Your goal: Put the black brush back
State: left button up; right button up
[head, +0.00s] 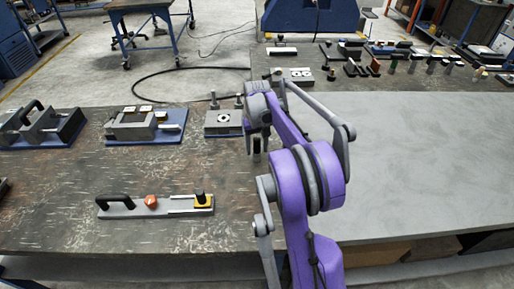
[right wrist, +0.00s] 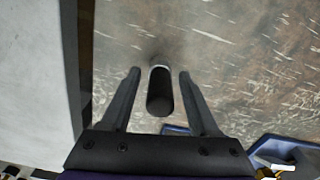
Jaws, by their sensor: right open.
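The black brush (right wrist: 160,92) shows in the right wrist view as a dark rounded cylinder with a pale ring at its far end, over the worn dark bench top. It seems to stand upright, but its far end is shadowed. My right gripper (right wrist: 159,72) is open, with one finger on each side of the brush and a visible gap to both. In the head view my right gripper (head: 257,149) points down over the dark bench, and the brush is largely hidden there by the gripper and arm. My left gripper is not in view.
A grey fixture (head: 125,208) with a black handle and red knob lies at the front left. Blue-based fixtures (head: 172,127) and a grey block (head: 222,122) stand behind. Several small tools crowd the back right. The light grey bench top (head: 430,150) at right is clear.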

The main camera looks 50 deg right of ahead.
notch_tip(320, 180, up, 12)
jog(key=shift+a+f+p, duration=0.1)
jog(key=shift+p, duration=0.35)
jog(key=s+a+f+n+t, duration=0.1)
jog(key=s+a+f+n, duration=0.1)
jog(key=a, duration=0.9)
jog(key=s+a+f+n+t, duration=0.1)
jog(key=a+n, duration=0.1)
jog(key=a, duration=0.9)
jog(key=s+a+f+n+t, duration=0.3)
jog(key=s+a+f, duration=0.6)
jog(key=s+a, duration=0.2)
jog(key=a, duration=0.2)
jog(key=shift+s+a+f+n, duration=0.3)
jog(key=shift+s+a, duration=0.05)
jog(key=shift+s, duration=0.05)
jog(key=r+p, duration=0.1)
jog(key=w+r+p, duration=0.1)
jog(key=r+p, duration=0.1)
jog(key=shift+r, duration=0.15)
